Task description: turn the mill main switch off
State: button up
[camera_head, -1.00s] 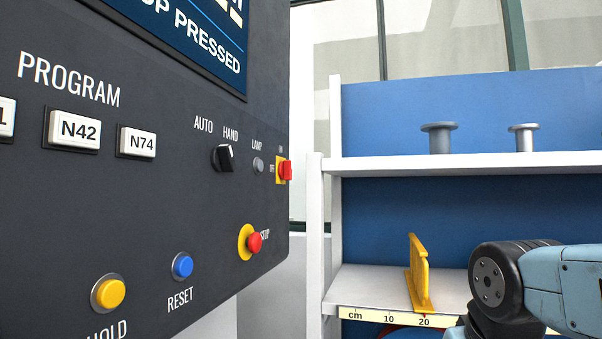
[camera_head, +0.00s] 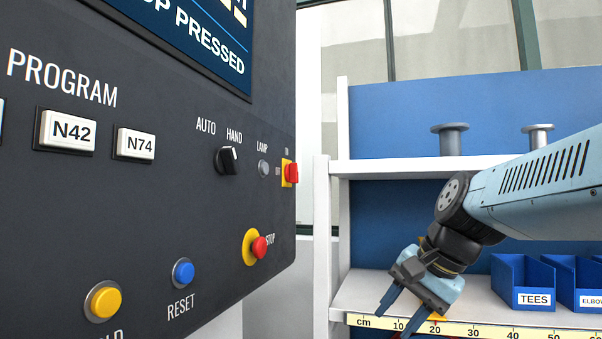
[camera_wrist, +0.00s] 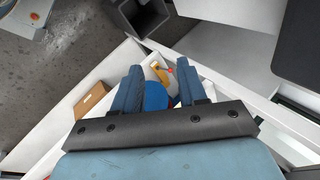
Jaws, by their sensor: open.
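The main switch (camera_head: 290,173) is a red rotary handle on a yellow plate near the right edge of the dark control panel (camera_head: 200,200). The labels ON above and OFF at its left are small; the handle's exact setting is hard to read. My gripper (camera_head: 388,308) is in front of the shelf in the head view, below and to the right of the switch, pointing down. In the wrist view my gripper (camera_wrist: 158,75) shows two blue fingers spread apart with nothing held between them. The switch is not clearly seen in the wrist view.
The panel also has a red stop button (camera_head: 259,247), a black selector (camera_head: 228,160), a blue reset button (camera_head: 183,272) and a yellow hold button (camera_head: 104,301). A white shelf (camera_head: 480,312) with blue bins (camera_head: 523,282) stands at the right. A dark bin (camera_wrist: 145,17) shows in the wrist view.

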jog(key=w+a+r+m+y, duration=0.4)
jog(key=w+r+m+y, duration=0.4)
jog(key=w+r, duration=0.5)
jog(key=m+t+y, duration=0.2)
jog(key=m+y, duration=0.2)
jog(key=m, duration=0.2)
send_near(293, 173)
jog(key=w+x, duration=0.1)
jog(key=x, duration=0.6)
jog(key=shift+r, duration=0.25)
grip_shut()
